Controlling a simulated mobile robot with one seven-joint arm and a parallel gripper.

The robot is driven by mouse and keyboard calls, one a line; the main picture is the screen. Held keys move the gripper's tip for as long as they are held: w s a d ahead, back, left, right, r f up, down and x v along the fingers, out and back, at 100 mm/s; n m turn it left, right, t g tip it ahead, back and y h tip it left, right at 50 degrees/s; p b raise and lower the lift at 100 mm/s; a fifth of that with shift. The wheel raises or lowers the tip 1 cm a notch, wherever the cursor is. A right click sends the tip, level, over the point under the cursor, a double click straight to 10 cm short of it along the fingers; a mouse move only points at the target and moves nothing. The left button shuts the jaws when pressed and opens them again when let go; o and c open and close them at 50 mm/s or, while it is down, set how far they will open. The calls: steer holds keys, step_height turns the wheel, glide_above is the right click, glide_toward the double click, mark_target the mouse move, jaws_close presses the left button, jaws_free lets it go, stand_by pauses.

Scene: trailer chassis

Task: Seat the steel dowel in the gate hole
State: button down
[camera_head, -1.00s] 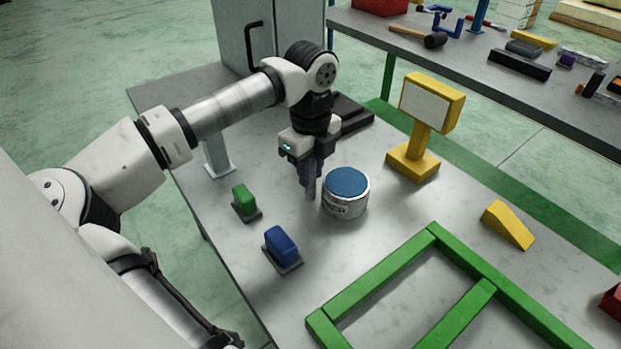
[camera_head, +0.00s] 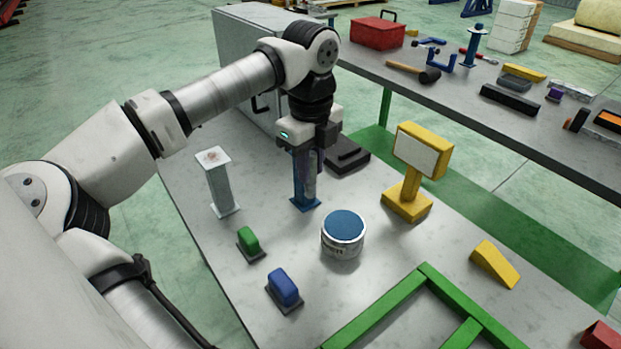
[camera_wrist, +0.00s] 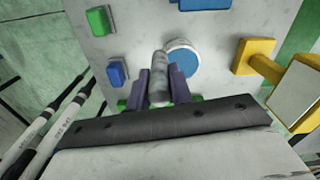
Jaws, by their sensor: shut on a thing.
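My gripper (camera_head: 309,160) is shut on the steel dowel (camera_wrist: 160,62), a grey cylinder that points down from the purple fingers. In the wrist view my gripper (camera_wrist: 161,88) has one finger on each side of the dowel. In the head view the dowel (camera_head: 310,183) hangs in front of a blue post (camera_head: 299,190) and behind the blue-topped round can (camera_head: 344,232). I cannot tell from these views whether it touches the post. A green bar frame (camera_head: 385,312) lies at the front right. I cannot make out the gate hole in either view.
A grey post (camera_head: 220,190) stands left of my gripper. Green (camera_head: 249,240) and blue (camera_head: 283,286) blocks sit at the left edge. A yellow stand (camera_head: 411,180) and yellow wedge (camera_head: 495,264) are to the right. A dark flat block (camera_head: 347,154) lies behind.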

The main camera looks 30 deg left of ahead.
step_height(320, 180, up, 7)
steer(key=p, duration=0.2)
steer(key=shift+f+p, duration=0.15)
steer(key=shift+p, duration=0.2)
step_height(320, 180, down, 4)
steer(key=b, duration=0.4)
steer(key=shift+a, duration=0.1)
